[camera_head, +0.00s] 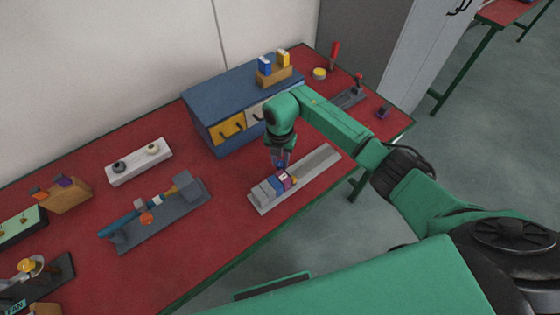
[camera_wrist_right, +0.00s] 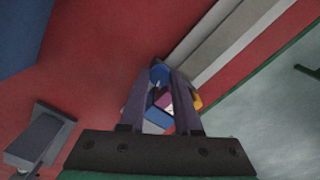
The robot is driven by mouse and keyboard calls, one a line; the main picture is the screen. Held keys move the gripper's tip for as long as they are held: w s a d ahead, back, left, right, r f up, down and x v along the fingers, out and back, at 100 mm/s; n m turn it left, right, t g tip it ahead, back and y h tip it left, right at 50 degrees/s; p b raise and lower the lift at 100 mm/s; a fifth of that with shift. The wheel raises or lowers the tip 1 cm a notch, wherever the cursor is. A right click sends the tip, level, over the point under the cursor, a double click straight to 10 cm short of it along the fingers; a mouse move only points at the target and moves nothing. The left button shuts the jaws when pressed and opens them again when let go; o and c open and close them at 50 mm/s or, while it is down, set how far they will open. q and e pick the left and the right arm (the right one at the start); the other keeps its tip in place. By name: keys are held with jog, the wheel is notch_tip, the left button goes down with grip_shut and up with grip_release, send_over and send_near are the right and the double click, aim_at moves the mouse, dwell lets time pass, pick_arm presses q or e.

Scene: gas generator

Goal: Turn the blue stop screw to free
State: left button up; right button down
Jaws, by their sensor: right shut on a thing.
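My right gripper (camera_head: 281,160) reaches down over a grey rail (camera_head: 318,164) near the table's front edge. In the right wrist view its two dark fingers (camera_wrist_right: 162,80) are closed on the blue stop screw (camera_wrist_right: 159,73), a small round knob between the fingertips. In the head view the screw is mostly hidden by the gripper. Beside it a row of blocks sits on the rail: grey ones (camera_head: 264,191), a blue one, a magenta one and a bit of yellow (camera_wrist_right: 196,102). The screw's turn angle cannot be told. My left gripper is not in view.
A blue cabinet (camera_head: 205,108) with a yellow drawer (camera_head: 228,129) stands behind the rail. A grey base with a blue rod (camera_head: 130,221) lies to the left. A white box with two knobs (camera_head: 139,162) is farther back. Red table is bare between them.

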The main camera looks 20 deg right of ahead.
jog(key=n+b, duration=0.2)
jog(key=n, duration=0.1)
jog(key=shift+w+f+n+b, duration=0.1)
jog(key=shift+f+n+b, duration=0.05)
jog(key=shift+n+b, duration=0.2)
jog(key=n+b, duration=0.3)
jog(key=shift+n, duration=0.25)
jog(key=n+b, duration=0.3)
jog(key=n, duration=0.1)
jog(key=shift+r+n+b, duration=0.2)
jog(key=shift+n+b, duration=0.55)
jog(key=shift+n, duration=0.25)
jog(key=shift+r, duration=0.1)
jog(key=c, duration=0.6)
grip_release()
